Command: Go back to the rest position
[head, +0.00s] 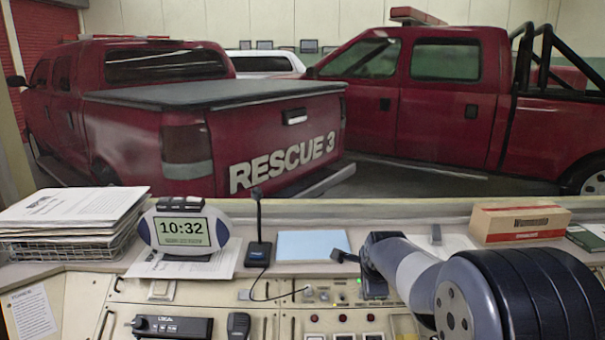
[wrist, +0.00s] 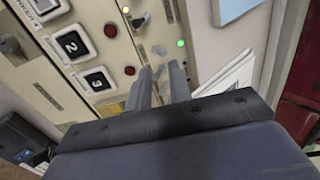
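My gripper (wrist: 161,68) shows in the wrist view as two grey fingers with a gap between them and nothing held. It is over the console panel (wrist: 100,15), with the fingertips close to small toggles and a lit green lamp (wrist: 181,43). I cannot tell whether the fingertips touch the panel. In the head view my arm reaches in from the lower right over the console, and the fingers are not clearly visible there.
A clock (head: 183,230) reads 10:32. A paper tray (head: 75,245) is at left, a cardboard box (head: 520,222) at right. Red trucks stand beyond the console.

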